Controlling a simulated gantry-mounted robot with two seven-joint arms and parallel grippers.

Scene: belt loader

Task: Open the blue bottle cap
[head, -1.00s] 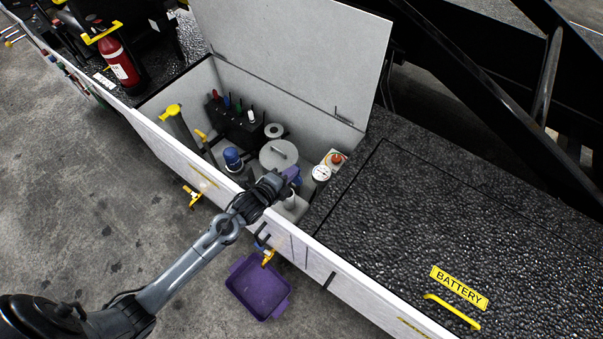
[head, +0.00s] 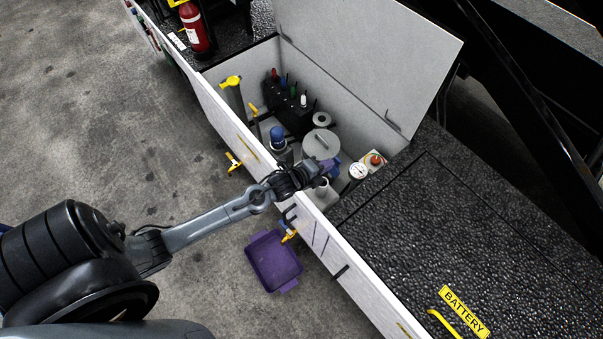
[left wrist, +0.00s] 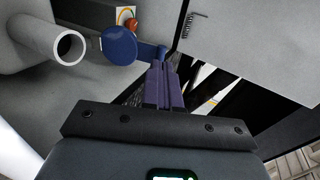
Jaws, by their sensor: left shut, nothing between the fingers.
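In the left wrist view a round blue cap (left wrist: 119,45) with a side tab is beside the tips of my left gripper (left wrist: 160,68). Whether they touch is unclear. Left of the cap, a white neck (left wrist: 68,47) shows an open, uncovered mouth. In the head view my left gripper (head: 330,168) reaches over the box's front wall, with its purple fingers above a pale bottle (head: 322,192). The fingers are shut and empty. The cap is hard to separate from the purple fingers there. Another blue-topped container (head: 278,137) stands farther left in the box. My right gripper is not seen.
The open box (head: 262,152) has a raised lid (head: 370,55) behind. Inside are a grey round canister (head: 321,143), a gauge (head: 358,171) and a red-knobbed part (head: 375,160). A purple tray (head: 273,262) lies on the floor. A black battery cover (head: 450,215) is at right.

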